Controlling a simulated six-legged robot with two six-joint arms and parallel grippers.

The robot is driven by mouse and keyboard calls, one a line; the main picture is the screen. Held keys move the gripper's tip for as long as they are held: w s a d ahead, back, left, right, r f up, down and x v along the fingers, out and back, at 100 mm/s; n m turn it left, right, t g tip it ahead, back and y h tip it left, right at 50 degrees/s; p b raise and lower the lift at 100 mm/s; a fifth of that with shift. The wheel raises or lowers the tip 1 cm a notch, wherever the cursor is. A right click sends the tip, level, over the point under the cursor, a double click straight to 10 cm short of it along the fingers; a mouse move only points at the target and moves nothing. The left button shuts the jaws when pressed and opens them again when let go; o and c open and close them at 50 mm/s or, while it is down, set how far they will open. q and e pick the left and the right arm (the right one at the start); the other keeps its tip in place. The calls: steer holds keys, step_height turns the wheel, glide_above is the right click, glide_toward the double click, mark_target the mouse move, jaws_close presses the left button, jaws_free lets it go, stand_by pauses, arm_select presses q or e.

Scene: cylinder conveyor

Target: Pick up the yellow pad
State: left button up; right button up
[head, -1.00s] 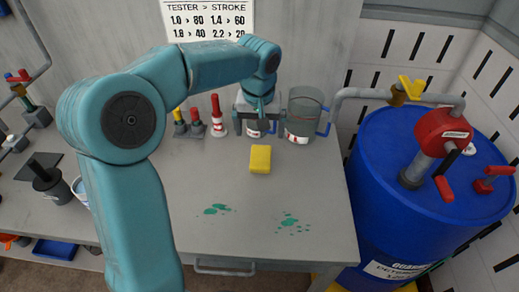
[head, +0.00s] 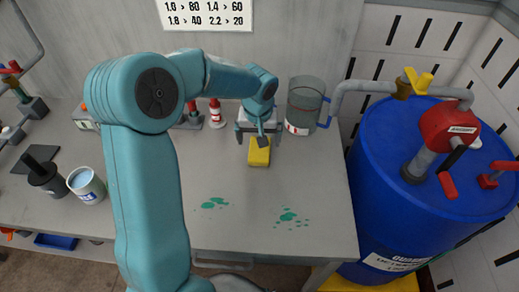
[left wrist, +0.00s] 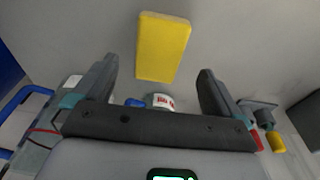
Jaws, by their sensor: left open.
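The yellow pad (head: 259,153) lies flat on the grey table top, behind the green spots. My left gripper (head: 258,138) is open and empty, just behind and above the pad in the head view, with its fingers pointing down. In the left wrist view the yellow pad (left wrist: 163,47) shows just beyond the open fingertips of my left gripper (left wrist: 155,77), roughly centred between them. The fingers do not touch it there. My right gripper is not in view.
A clear jug (head: 304,104) with a blue handle stands to the right of the gripper. A red-and-white cone-shaped piece (head: 216,114) stands to its left. Green spills (head: 289,218) mark the table front. A blue drum (head: 415,190) stands right of the table.

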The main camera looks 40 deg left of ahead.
arm_select(q)
steer(key=f, duration=0.4)
steer(key=shift+w+a+f+p, duration=0.25)
steer(key=shift+w+p, duration=0.05)
steer(key=shift+p, duration=0.05)
steer(key=shift+w+f, duration=0.1)
steer(key=c, duration=1.1)
step_height(320, 180, up, 20)
steer(key=shift+r, duration=0.1)
